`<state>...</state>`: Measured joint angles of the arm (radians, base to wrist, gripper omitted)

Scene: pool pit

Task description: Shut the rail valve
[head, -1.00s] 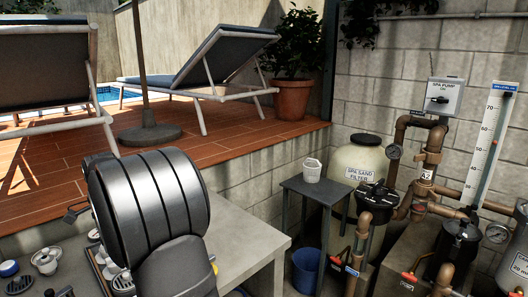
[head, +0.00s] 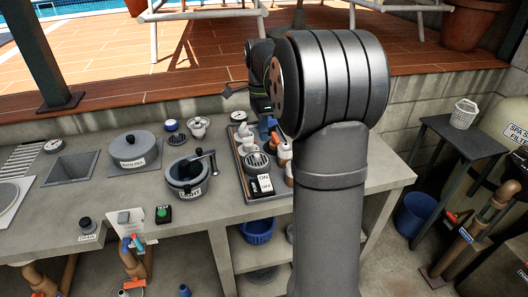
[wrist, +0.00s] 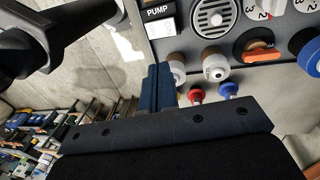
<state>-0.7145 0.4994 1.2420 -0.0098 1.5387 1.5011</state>
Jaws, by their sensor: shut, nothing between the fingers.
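No label in view reads rail valve, so I cannot tell which fitting it is. In the wrist view an orange-handled knob (wrist: 262,46) sits on a grey panel (wrist: 175,46). A red knob (wrist: 196,94) and a blue knob (wrist: 228,89) stick out just beyond the panel's edge. In the head view, valves with coloured handles (head: 132,244) sit on pipes below the bench front. My arm hides part of the bench.
A lidded grey pot (head: 132,150) and an open dark pot (head: 187,180) stand on the concrete bench (head: 215,215). A tray (head: 284,205) of fittings lies beside my arm. A side table (head: 460,135) and blue bucket (head: 415,214) are at right.

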